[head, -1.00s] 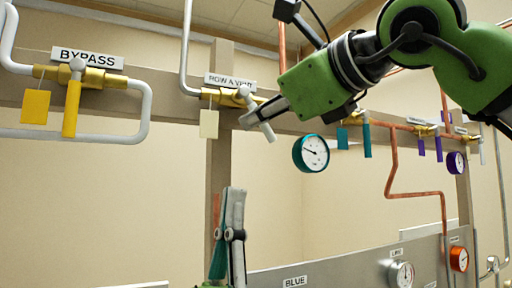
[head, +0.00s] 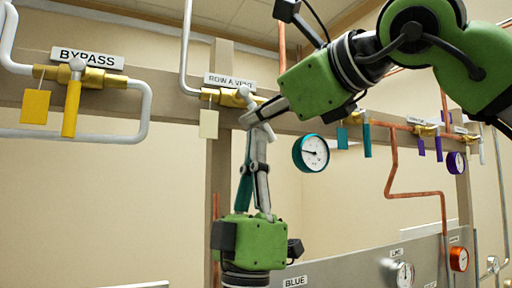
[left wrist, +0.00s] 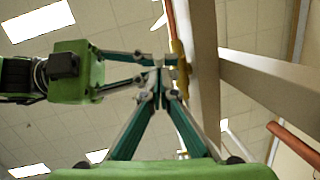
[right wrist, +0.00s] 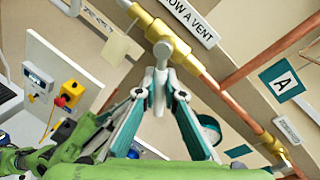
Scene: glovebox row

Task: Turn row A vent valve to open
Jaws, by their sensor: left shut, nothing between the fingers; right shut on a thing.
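The row A vent valve (head: 231,98) is a brass body on the pipe under its ROW A VENT label (head: 230,80). Its pale grey handle (right wrist: 165,50) shows in the right wrist view, at my fingertips. My right gripper (head: 249,118) comes in from the right and is shut on the handle. My left gripper (head: 261,132) points straight up from below, its fingers closed with nothing between them, close to the right fingertips. The left wrist view shows both sets of fingers meeting beside the brass. In the head view the grippers hide most of the handle, so its angle is unclear.
A blank cream tag (head: 209,124) hangs left of the valve. The BYPASS valve (head: 84,78) with its yellow handle is further left. A teal-rimmed gauge (head: 311,153) hangs close to the right of my grippers. A grey panel (head: 340,270) stands below right.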

